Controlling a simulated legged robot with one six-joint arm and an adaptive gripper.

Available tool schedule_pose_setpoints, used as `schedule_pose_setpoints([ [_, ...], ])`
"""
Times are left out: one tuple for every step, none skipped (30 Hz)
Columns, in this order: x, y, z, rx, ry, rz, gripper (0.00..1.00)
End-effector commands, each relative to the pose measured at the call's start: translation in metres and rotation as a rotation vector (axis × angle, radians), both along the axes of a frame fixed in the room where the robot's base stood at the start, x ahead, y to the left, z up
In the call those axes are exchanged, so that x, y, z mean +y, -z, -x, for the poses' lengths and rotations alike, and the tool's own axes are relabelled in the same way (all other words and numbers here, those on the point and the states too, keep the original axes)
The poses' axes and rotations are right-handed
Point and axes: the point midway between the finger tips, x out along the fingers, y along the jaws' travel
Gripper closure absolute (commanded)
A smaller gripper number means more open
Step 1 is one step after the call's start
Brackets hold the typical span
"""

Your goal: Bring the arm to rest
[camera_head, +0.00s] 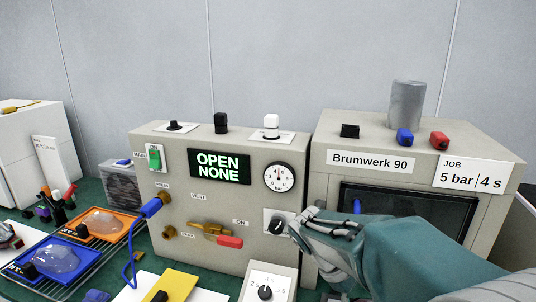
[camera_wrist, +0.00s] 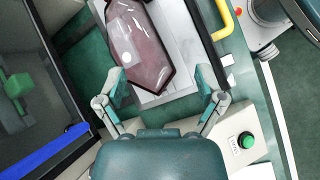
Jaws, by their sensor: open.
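My arm reaches in from the lower right in the head view, in front of the Brumwerk 90 cabinet (camera_head: 322,180). My gripper (camera_head: 300,218) shows there at the arm's end, close to the black knob (camera_head: 277,224) on the grey control box (camera_head: 180,185); contact cannot be told. In the wrist view my gripper (camera_wrist: 165,97) is open, its two teal fingers wide apart with nothing between the tips. A pinkish translucent lamp lens (camera_wrist: 143,45) lies beyond the fingers on a pale plate (camera_wrist: 185,75).
The control box display (camera_head: 218,166) reads OPEN NONE. A job card (camera_head: 473,174) reads 5 bar, 4 s. Lenses lie in an orange tray (camera_head: 128,220) and a blue tray (camera_head: 22,270) at left. The wrist view shows a yellow handle (camera_wrist: 222,20) and green button (camera_wrist: 247,140).

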Motion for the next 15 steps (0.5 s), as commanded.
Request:
schedule_pose_setpoints([
  [-0.001,-0.007,0.011,-0.057,0.037,-0.04,0.12],
  [0.0,-0.01,0.017,-0.089,0.06,-0.065,0.12],
  [0.001,-0.014,0.024,-0.131,0.089,-0.097,0.12],
  [0.001,-0.016,0.029,-0.163,0.112,-0.121,0.12],
  [0.002,-0.019,0.035,-0.193,0.135,-0.146,0.12],
  [0.004,-0.022,0.042,-0.237,0.165,-0.178,0.12],
  [0.004,-0.024,0.047,-0.267,0.187,-0.202,0.12],
  [0.006,-0.026,0.052,-0.3,0.212,-0.227,0.12],
  [0.007,-0.029,0.059,-0.342,0.242,-0.259,0.12],
  [0.009,-0.031,0.064,-0.372,0.267,-0.283,0.12],
  [0.01,-0.033,0.069,-0.405,0.289,-0.308,0.12],
  [0.012,-0.035,0.076,-0.446,0.322,-0.34,0.12],
  [0.013,-0.037,0.08,-0.478,0.346,-0.365,0.12],
  [0.015,-0.038,0.085,-0.509,0.37,-0.389,0.12],
  [0.017,-0.04,0.091,-0.549,0.402,-0.422,0.12],
])
